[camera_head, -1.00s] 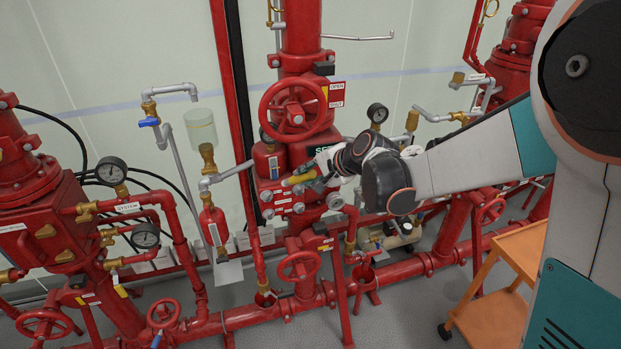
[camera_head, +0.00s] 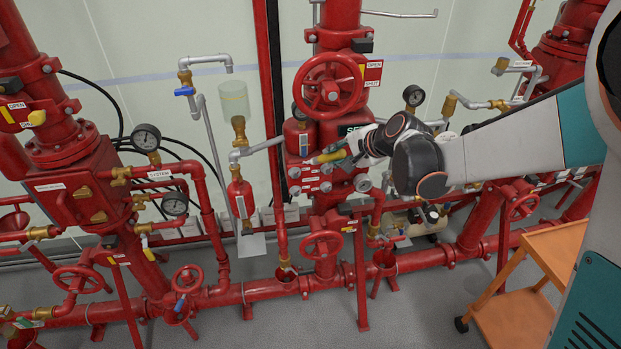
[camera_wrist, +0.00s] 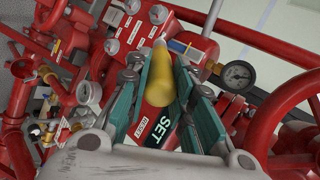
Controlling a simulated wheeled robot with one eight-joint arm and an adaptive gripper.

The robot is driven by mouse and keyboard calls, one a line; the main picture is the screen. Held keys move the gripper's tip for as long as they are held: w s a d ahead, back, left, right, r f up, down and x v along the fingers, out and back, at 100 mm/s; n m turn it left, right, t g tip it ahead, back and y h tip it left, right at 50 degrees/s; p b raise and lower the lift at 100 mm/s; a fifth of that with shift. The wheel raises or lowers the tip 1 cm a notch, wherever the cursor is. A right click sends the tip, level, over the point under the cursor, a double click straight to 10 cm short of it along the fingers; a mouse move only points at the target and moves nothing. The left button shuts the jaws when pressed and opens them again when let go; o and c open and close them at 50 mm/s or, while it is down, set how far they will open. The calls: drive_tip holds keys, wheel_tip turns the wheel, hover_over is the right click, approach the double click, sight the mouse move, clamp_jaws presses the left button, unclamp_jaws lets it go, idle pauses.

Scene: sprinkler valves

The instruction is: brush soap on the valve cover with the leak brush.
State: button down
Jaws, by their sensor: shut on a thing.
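The leak brush, with a yellow handle (camera_head: 328,157), is in my gripper (camera_head: 347,153). It points left across the front of the red valve cover (camera_head: 310,180), which bears several round bolts. In the wrist view the yellow handle (camera_wrist: 160,78) lies between the teal fingers (camera_wrist: 163,100), which are shut on it. The cover (camera_wrist: 140,32) with its bolts shows beyond the brush tip. The bristles are too small to make out, and I cannot tell whether the tip touches the cover.
A red handwheel (camera_head: 330,85) sits above the cover. A gauge (camera_wrist: 237,75) is close to the right of the gripper in the wrist view. Red pipes run low across the front. An orange cart (camera_head: 545,265) stands at the right. Grey floor is open in front.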

drive_tip(key=s+d+r+p, duration=0.2)
drive_tip(key=s+r+p, duration=0.5)
drive_tip(key=s+r, duration=0.2)
drive_tip(key=shift+s+d+r, duration=0.35)
drive_tip(key=shift+d+r, duration=0.05)
drive_tip(key=shift+r, duration=0.1)
idle(0.9)
idle(0.4)
drive_tip(key=d+f+m+t+h+b, duration=0.1)
drive_tip(key=d+f+m+h+b, duration=0.1)
drive_tip(key=d+f+b, duration=0.3)
drive_tip(key=s+d+f+m+h+b, duration=0.1)
drive_tip(key=d+f+b, duration=0.4)
drive_tip(key=f, duration=0.7)
drive_tip(key=s+d+f+m+t+h+b, duration=0.1)
drive_tip(key=d+f+m+h+b, duration=0.2)
drive_tip(key=d+f+m+b, duration=0.2)
wheel_tip(320, 180, down, 3)
drive_tip(key=d+b, duration=0.1)
drive_tip(key=b, duration=0.3)
drive_tip(key=shift+f+m+t+h, duration=0.15)
drive_tip(key=shift+m+t+h, duration=0.15)
drive_tip(key=shift+h, duration=0.1)
drive_tip(key=shift+s, duration=0.1)
